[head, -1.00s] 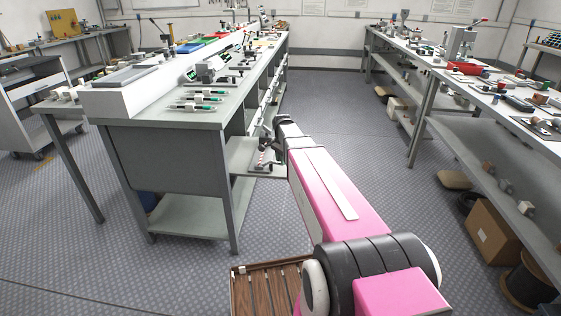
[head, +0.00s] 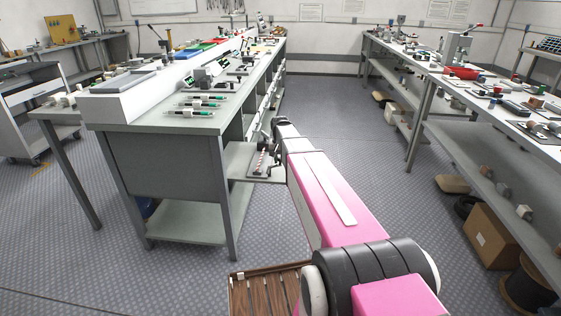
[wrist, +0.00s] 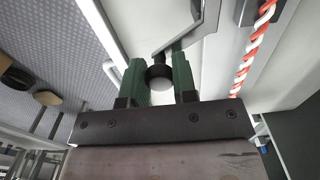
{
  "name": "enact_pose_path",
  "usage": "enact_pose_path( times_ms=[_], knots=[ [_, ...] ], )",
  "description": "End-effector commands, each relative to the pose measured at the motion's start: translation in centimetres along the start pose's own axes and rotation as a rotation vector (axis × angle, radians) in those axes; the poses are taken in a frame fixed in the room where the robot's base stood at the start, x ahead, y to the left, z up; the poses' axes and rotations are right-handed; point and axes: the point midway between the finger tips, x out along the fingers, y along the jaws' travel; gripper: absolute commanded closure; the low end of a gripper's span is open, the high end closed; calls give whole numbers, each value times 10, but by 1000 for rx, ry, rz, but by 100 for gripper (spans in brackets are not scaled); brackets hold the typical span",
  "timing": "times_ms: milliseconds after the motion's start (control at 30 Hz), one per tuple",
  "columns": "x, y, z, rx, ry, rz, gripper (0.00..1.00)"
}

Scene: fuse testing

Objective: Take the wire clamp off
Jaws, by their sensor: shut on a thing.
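In the wrist view, my gripper (wrist: 158,68) has two green fingers closed on a black round knob (wrist: 159,73) with a pale end. The knob joins a grey metal lever (wrist: 182,38), which looks like part of the wire clamp. A red-and-white twisted wire (wrist: 252,45) runs to the right of the fingers, apart from them. In the head view, the wire (head: 262,160) shows small on a fixture on a low shelf (head: 238,160) of the left bench. My gripper's fingers are too small and dark there to make out.
The left bench (head: 165,122) carries several green-and-black tools (head: 200,103). Its leg and side stand close to my arm. A wooden tray (head: 258,274) lies near my arm's base. The right bench (head: 500,125) holds many small parts. The floor between the benches is clear.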

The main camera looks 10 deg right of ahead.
Motion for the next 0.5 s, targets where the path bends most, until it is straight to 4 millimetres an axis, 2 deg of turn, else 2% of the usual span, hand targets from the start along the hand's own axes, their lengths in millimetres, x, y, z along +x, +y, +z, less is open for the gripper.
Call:
enact_pose_path(
  times_ms=[500],
  knots=[
    [-1, -1, -2, -37, 2, 0, 97]
  ],
)
